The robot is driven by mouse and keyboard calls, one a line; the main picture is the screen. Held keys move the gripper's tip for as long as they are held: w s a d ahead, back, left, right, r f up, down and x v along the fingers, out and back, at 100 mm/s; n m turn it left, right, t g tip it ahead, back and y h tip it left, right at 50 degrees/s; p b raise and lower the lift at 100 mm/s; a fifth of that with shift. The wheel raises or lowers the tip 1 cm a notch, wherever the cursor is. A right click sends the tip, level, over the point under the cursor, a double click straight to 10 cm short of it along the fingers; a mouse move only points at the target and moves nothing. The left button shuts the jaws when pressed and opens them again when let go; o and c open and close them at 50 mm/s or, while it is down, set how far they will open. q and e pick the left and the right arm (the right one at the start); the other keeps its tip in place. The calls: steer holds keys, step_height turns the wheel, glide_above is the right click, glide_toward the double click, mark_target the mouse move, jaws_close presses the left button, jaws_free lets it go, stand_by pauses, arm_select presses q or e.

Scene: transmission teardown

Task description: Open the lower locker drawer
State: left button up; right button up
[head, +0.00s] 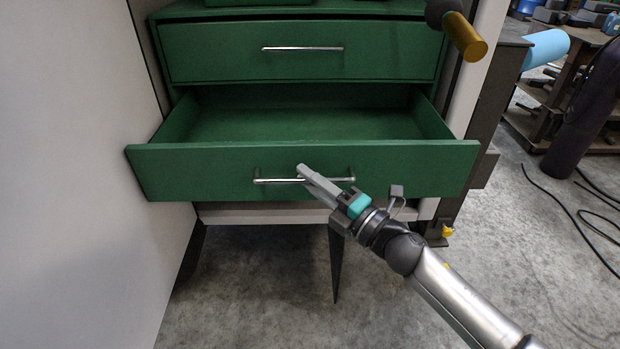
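The lower locker drawer (220,166) is green and stands pulled out, its empty-looking inside showing from above. Its metal bar handle (275,181) runs across the middle of the front. My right gripper (318,184) is at the handle, its fingers reaching across the bar from the lower right. The fingers look close together around the bar, but the grip itself is partly hidden by the fingers. My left gripper is not in view.
The upper green drawer (215,55) is shut above. A white panel or door (75,170) stands close on the left. Dark cables (575,215) lie on the concrete floor at the right. The floor below the drawer is mostly clear.

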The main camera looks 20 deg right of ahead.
steer(key=shift+o, duration=0.2)
steer(key=v, duration=1.5)
steer(key=shift+b, duration=0.3)
steer(key=shift+s, duration=0.1)
steer(key=d+f+m+g+h, duration=0.1)
steer(key=d+f+m+h, duration=0.3)
steer(key=f, duration=0.4)
steer(key=d+f+m+h, duration=0.25)
steer(key=f+m, duration=0.35)
steer(key=f, duration=0.3)
steer(key=s+f+m+g+h, duration=0.2)
steer(key=s+f+m+g, duration=0.1)
steer(key=f, duration=0.5)
steer(key=s+f+m+g+h, duration=0.1)
steer(key=s+f+m+g, duration=0.2)
steer(key=f, duration=0.5)
steer(key=s+a+f+m+g, duration=0.3)
steer(key=s+f, duration=0.6)
steer(key=s, duration=0.4)
steer(key=s+a+f+m+g, duration=0.4)
steer(key=s+a+f+g, duration=0.2)
steer(key=s, duration=0.7)
step_height(320, 180, down, 3)
steer(key=shift+a+r, duration=0.1)
steer(key=shift+a, duration=0.35)
